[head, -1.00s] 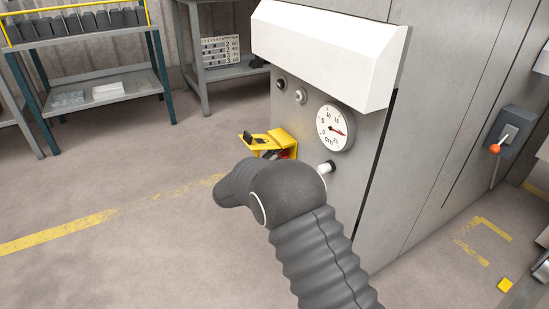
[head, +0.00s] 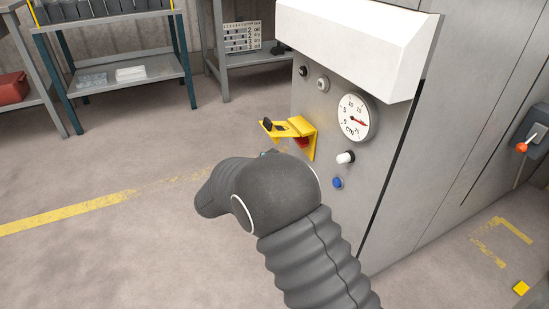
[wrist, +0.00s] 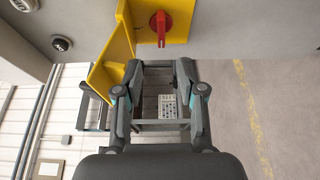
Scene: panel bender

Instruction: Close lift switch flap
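The yellow lift switch flap (head: 280,128) stands open, sticking out to the left from its yellow housing (head: 311,140) on the grey machine panel. A red switch (head: 302,142) shows inside the housing. In the wrist view the flap (wrist: 112,72) angles down on the left from the housing (wrist: 178,24), with the red switch handle (wrist: 160,28) uncovered. My gripper (wrist: 160,76) is open and empty, just below the housing in that view. Its left finger overlaps the flap's edge; I cannot tell whether they touch. My arm hides the fingers in the head view.
A dial gauge (head: 355,117), a white knob (head: 345,158) and a blue button (head: 337,183) sit right of the housing. A white hood (head: 350,40) juts out above. Shelving (head: 130,85) stands at the back left. The floor left of the panel is clear.

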